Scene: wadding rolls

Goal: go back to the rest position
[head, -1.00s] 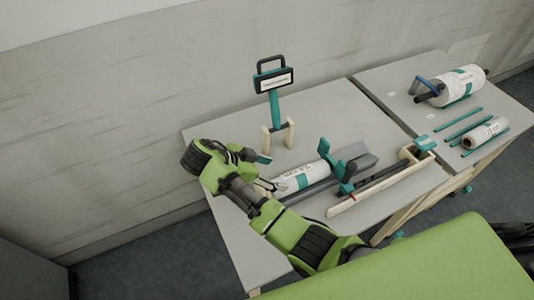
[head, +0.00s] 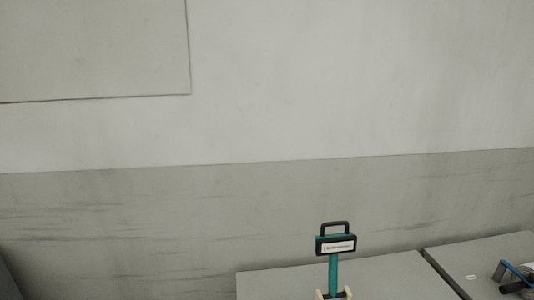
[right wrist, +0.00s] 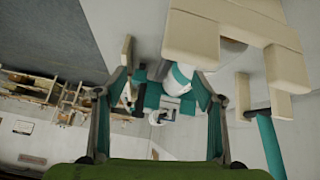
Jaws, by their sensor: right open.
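My right gripper (right wrist: 160,82) shows in the right wrist view with its two fingers spread apart. Nothing is held between them. Behind the gap there are teal and white parts (right wrist: 165,98), too small to name. Neither of my arms shows in the head view, and my left gripper is not in view.
In the head view, a teal-post stand (head: 335,245) with a black handle and white label is on a grey table (head: 280,283). A second table (head: 480,250) bears a blue-handled item (head: 512,272). Pale wooden blocks (right wrist: 225,40) are close in the right wrist view.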

